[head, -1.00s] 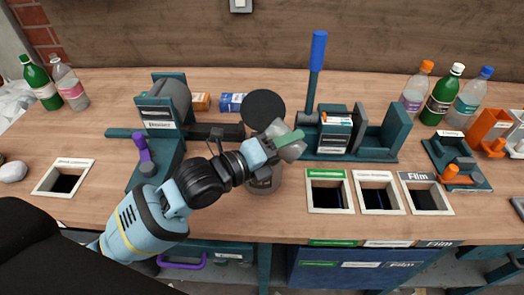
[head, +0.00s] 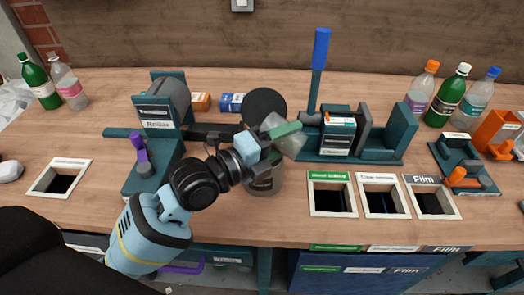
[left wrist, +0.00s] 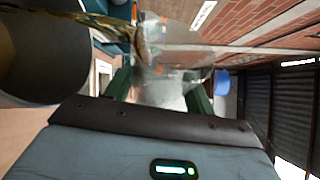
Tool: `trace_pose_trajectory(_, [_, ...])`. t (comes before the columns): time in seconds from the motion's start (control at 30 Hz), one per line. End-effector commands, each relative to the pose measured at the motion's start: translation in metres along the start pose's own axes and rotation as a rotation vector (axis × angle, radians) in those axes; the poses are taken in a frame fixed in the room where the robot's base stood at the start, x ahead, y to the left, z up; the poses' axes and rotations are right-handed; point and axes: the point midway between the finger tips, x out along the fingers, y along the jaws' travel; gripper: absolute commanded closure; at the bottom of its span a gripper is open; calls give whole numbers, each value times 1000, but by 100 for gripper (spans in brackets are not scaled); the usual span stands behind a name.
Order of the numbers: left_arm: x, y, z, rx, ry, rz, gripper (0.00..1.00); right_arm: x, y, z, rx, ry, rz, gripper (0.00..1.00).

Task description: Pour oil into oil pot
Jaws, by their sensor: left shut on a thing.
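My left gripper (head: 281,133) is shut on a clear container (head: 291,146), held tilted above the oil pot. In the left wrist view the clear container (left wrist: 172,85) sits between the two dark green fingers, and golden oil (left wrist: 98,19) runs from its mouth toward the grey pot at the left. The oil pot (head: 264,182) is a grey round pot on the bench; its round black lid (head: 264,107) stands open behind it. The pot's mouth is partly hidden by my gripper, so its inside does not show in the head view. My right gripper is not in view.
Labelled bin openings (head: 332,196) lie to the right of the pot. A teal machine (head: 158,125) stands at the left, and a teal press with a blue-handled lever (head: 320,65) stands behind right. Several bottles (head: 448,95) stand at the back right.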

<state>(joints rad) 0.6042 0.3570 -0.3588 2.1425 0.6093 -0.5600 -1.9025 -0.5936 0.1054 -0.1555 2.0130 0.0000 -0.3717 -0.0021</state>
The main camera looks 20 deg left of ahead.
Motion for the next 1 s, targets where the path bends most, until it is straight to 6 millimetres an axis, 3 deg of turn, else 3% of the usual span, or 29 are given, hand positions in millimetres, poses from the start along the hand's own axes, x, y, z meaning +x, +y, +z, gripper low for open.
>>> trace_pose_trajectory(1.0, [-1,-6,3,-109,-12,-47,70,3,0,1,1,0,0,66])
